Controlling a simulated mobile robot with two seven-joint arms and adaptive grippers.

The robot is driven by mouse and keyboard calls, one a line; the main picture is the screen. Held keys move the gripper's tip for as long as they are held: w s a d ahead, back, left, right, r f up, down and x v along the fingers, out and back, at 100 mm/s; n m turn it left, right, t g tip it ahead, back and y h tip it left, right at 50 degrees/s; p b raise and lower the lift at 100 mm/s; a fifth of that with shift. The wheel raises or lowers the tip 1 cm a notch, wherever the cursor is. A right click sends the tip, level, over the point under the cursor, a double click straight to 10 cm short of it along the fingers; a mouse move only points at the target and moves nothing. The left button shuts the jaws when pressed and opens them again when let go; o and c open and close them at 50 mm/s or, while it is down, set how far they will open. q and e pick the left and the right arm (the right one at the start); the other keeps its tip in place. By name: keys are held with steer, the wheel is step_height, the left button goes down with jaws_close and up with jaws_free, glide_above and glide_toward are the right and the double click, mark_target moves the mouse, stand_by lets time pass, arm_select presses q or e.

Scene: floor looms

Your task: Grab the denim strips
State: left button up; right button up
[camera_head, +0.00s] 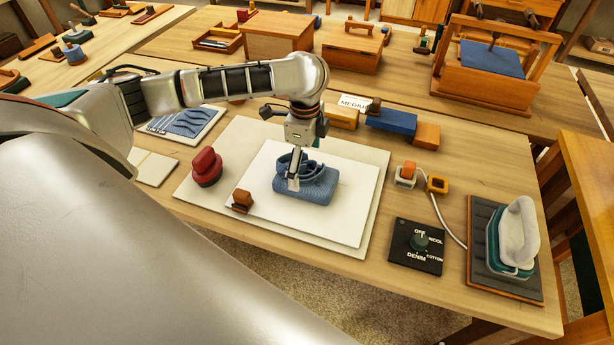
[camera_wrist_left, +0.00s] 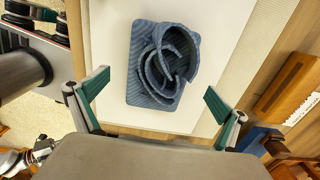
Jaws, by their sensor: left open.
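The denim strips (camera_head: 290,160) are blue, curled bands lying on a blue ribbed pad (camera_head: 311,187) on the white sheet. In the left wrist view the denim strips (camera_wrist_left: 170,55) form overlapping loops on the pad (camera_wrist_left: 142,38). My left gripper (camera_head: 293,182) points down over the strips in the head view and hides part of them. In the left wrist view my left gripper (camera_wrist_left: 154,90) is open, its green-lined fingers wide apart on either side, with the strips beyond and between them. Nothing is held. My right gripper is not in view.
The white board (camera_head: 345,228) has free room around the pad. A red object (camera_head: 206,167) and a small wooden block (camera_head: 242,201) are left of it. A dial panel (camera_head: 416,246) and an iron (camera_head: 512,240) are at the right.

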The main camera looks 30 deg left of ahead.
arm_select(q)
step_height(320, 180, down, 5)
steer(key=shift+d+b, duration=0.15)
steer(key=shift+b, duration=0.5)
steer(key=shift+s+r, duration=0.1)
steer(key=c, duration=1.2)
steer(key=shift+r, duration=0.15)
